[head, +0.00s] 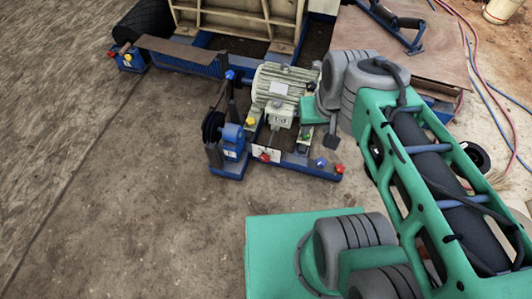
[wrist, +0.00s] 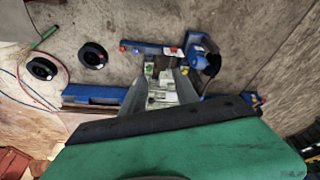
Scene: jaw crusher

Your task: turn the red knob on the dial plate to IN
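A small white plate (head: 272,154) stands at the front of the blue machine frame, below the motor. A red knob (head: 264,157) sits on it; its pointing direction and any lettering are too small to read. In the wrist view the red knob (wrist: 173,50) shows small at the upper middle, beyond my fingers. My gripper (head: 319,142) hangs to the right of the plate, apart from it, beside the motor's right end. In the wrist view its two grey fingers (wrist: 164,68) stand apart with a gap between them, and I see nothing held.
The ribbed motor (head: 285,85) stands behind the plate. A blue bracket with a dark wheel (head: 232,140) is at its left. Another red knob (head: 339,169) and a blue knob (head: 321,162) stand on the frame's right end. Floor in front is clear.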

